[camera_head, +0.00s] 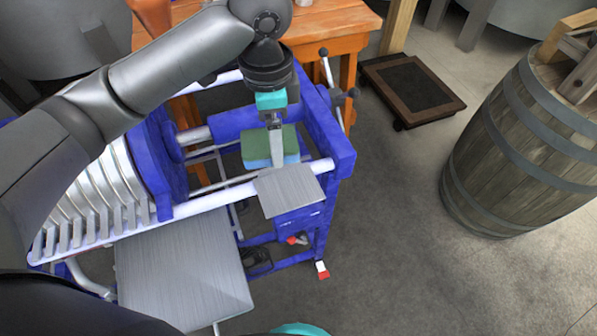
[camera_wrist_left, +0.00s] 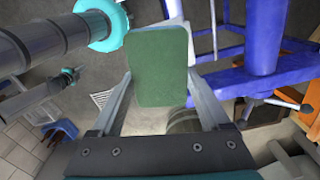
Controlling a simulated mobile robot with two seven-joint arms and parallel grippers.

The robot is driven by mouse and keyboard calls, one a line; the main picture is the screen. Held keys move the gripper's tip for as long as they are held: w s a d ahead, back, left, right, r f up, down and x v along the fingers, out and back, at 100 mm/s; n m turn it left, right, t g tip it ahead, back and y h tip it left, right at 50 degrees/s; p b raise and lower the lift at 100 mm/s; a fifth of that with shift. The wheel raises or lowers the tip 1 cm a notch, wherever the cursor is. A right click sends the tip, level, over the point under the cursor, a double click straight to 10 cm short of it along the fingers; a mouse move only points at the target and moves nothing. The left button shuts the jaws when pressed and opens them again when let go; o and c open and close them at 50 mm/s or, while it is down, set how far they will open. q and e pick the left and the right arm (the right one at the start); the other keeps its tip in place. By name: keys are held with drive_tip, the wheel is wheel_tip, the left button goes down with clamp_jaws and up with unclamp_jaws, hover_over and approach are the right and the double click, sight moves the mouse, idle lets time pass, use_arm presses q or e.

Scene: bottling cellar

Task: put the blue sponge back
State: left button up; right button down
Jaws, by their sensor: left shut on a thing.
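The blue sponge (camera_head: 257,163) has a green top face and a light blue body. It is in my left gripper (camera_head: 277,158), which is shut on it over the blue-framed machine. In the left wrist view the green face of the sponge (camera_wrist_left: 160,65) fills the space between the two fingers. The small grey metal plate (camera_head: 290,190) on the machine is just in front of the sponge in the head view. I cannot tell whether the sponge touches anything below. My right gripper is not in view.
The blue frame (camera_head: 340,160) of the machine surrounds the gripper, with white rails and a row of metal plates (camera_head: 95,205). A larger grey tray (camera_head: 185,270) is at the lower left. A wooden table (camera_head: 330,20) stands behind. A barrel (camera_head: 520,150) stands right, beyond open floor.

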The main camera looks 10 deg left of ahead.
use_arm(q)
drive_tip(key=r+m+p, duration=0.1)
drive_tip(key=m+p, duration=0.1)
drive_tip(key=w+d+r+m+p, duration=0.1)
drive_tip(key=m+p, duration=0.1)
drive_tip(key=m, duration=0.1)
drive_tip(key=d+r+m+p, duration=0.1)
drive_tip(key=m+p, duration=0.1)
drive_tip(key=m, duration=0.1)
drive_tip(key=shift+w+r, duration=0.15)
drive_tip(key=shift+r, duration=0.2)
drive_tip(key=m+p, duration=0.2)
drive_tip(key=m, duration=0.1)
drive_tip(key=shift+d+r, duration=0.15)
drive_tip(key=shift+r, duration=0.15)
hover_over(292, 192)
wheel_tip(292, 192, down, 16)
drive_tip(key=shift+f+b, duration=0.1)
drive_tip(key=shift+b, duration=0.25)
drive_tip(key=shift+f, duration=1.95)
drive_tip(key=shift+f+b, duration=0.15)
drive_tip(key=shift+b, duration=0.2)
drive_tip(key=o, duration=1)
drive_tip(key=shift+o, duration=0.2)
